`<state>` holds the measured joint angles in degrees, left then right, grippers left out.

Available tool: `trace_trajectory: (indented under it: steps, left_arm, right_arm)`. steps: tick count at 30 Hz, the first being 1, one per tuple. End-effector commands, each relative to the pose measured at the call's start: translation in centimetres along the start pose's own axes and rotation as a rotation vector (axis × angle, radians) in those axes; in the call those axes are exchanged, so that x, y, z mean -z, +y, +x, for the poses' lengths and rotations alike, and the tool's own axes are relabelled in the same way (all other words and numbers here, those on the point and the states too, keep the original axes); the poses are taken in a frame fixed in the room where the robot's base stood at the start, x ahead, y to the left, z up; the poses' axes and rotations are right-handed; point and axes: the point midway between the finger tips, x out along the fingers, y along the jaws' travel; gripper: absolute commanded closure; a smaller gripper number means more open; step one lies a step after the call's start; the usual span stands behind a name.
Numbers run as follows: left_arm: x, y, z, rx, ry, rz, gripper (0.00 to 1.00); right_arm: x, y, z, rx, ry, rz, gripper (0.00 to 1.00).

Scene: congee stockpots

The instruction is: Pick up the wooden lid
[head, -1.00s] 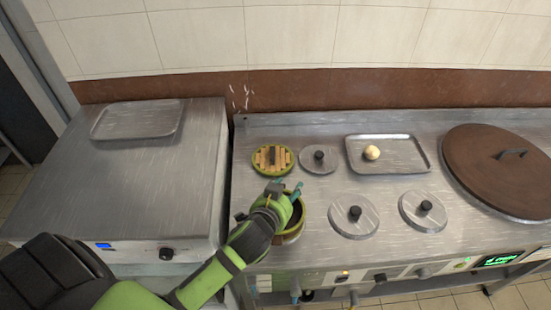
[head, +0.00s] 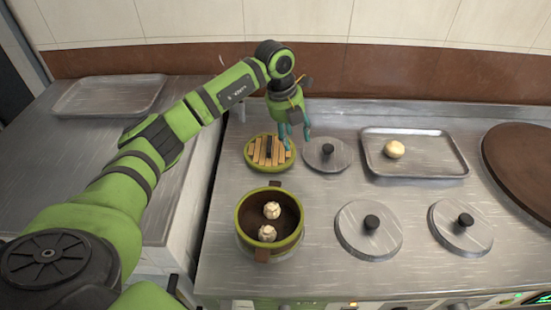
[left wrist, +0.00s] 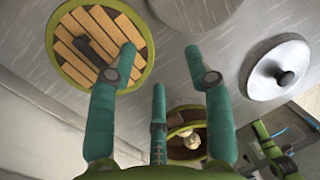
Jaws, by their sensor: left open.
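The round wooden lid (head: 262,159), with light slats, a green rim and a dark handle bar, lies flat on the steel counter in the head view. In the left wrist view the lid (left wrist: 72,66) fills the upper left. My left gripper (head: 296,139) is open and empty, pointing down above the lid's right side. In the left wrist view its fingers (left wrist: 160,55) are spread, with the left fingertip overlapping the lid's right edge. I cannot tell whether it touches. My right gripper is not in view.
An open green-rimmed pot (head: 242,212) holding two pale buns stands in front of the lid. A metal lid (head: 322,160) lies close to its right. A tray (head: 430,165) with a bun (head: 394,149) and two more metal lids (head: 352,238) (head: 475,240) are farther right.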

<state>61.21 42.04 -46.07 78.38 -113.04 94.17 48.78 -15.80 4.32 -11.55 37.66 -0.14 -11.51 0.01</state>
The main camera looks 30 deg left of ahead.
Motion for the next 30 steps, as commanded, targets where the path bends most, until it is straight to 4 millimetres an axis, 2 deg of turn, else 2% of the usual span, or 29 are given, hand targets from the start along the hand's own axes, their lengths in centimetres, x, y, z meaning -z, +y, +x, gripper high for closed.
trace_trajectory:
  steps: [1,3,6,13,21,24,30]
  left_arm:
    - [-0.8,2.2,-0.3,-0.076,-0.014,-0.038,0.49]
    - [-1.4,4.4,-1.2,-0.157,-0.024,-0.08,0.49]
    - [-1.6,6.0,-1.6,-0.217,-0.027,-0.114,0.49]
    - [-1.6,7.1,0.3,-0.23,-0.025,-0.12,0.49]
    - [-1.4,8.3,3.9,-0.226,-0.025,-0.118,0.49]
    - [-1.4,8.4,4.5,-0.225,-0.027,-0.116,0.49]
    - [-1.4,8.4,4.5,-0.224,-0.028,-0.115,0.49]
  right_arm:
    - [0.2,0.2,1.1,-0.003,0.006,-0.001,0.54]
    - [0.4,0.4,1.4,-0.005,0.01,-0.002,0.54]
    - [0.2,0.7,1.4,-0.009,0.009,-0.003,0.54]
    - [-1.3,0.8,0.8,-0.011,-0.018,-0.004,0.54]
    - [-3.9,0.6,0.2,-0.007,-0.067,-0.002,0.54]
    - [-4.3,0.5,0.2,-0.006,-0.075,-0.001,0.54]
    - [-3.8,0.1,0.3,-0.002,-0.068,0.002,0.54]
